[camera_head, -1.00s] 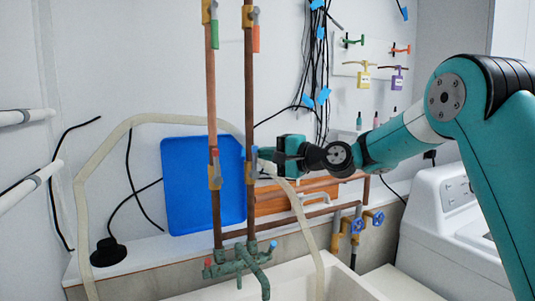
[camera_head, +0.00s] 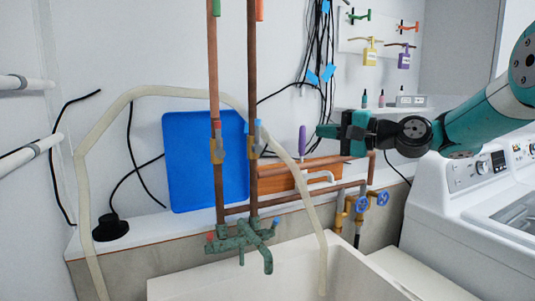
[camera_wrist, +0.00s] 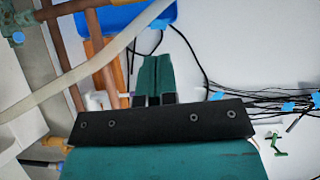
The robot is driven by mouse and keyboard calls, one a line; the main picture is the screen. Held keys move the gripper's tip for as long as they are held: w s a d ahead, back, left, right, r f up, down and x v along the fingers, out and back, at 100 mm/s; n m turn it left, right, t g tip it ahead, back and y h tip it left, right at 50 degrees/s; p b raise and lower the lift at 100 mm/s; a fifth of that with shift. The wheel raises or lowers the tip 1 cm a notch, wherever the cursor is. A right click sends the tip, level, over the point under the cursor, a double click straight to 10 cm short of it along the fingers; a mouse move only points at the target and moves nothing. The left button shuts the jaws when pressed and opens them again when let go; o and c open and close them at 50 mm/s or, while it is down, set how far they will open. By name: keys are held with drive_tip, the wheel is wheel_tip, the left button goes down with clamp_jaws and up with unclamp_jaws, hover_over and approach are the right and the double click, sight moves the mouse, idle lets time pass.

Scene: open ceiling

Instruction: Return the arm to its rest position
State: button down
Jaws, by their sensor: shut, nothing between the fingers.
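My teal arm reaches in from the right in the head view. My gripper (camera_head: 325,131) points left, in front of the wall and above the wooden block and copper pipes. Its fingers are shut and hold nothing. In the wrist view the two teal fingers of my gripper (camera_wrist: 154,58) lie close together past the black bracket. It is apart from the two upright copper pipes (camera_head: 252,100) to its left.
A sink (camera_head: 270,275) with a green faucet (camera_head: 242,238) stands below. A beige hose (camera_head: 300,185) arches over it. A blue board (camera_head: 190,165) leans on the wall. A white washing machine (camera_head: 450,215) is at right. Black cables (camera_head: 323,60) hang behind my gripper.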

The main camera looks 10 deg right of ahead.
drive_tip(key=s+a+f+n+g+h, duration=0.2)
drive_tip(key=s+a+f+n+g, duration=0.2)
drive_tip(key=s+a, duration=0.35)
drive_tip(key=s+a+f+n+g+h, duration=0.1)
drive_tip(key=s+a+f+n+g, duration=0.35)
drive_tip(key=s+a, duration=0.3)
drive_tip(key=s+d+f+n+g+h, duration=0.1)
drive_tip(key=s+f+n+g+h, duration=0.1)
drive_tip(key=s, duration=0.7)
drive_tip(key=s+d+f+n+g+h, duration=0.1)
drive_tip(key=s+f+n, duration=0.4)
drive_tip(key=s, duration=0.5)
drive_tip(key=f+g+h, duration=0.1)
drive_tip(key=h, duration=0.1)
drive_tip(key=shift+d+h, duration=0.25)
drive_tip(key=shift+h, duration=0.05)
drive_tip(key=shift+s+r, duration=0.1)
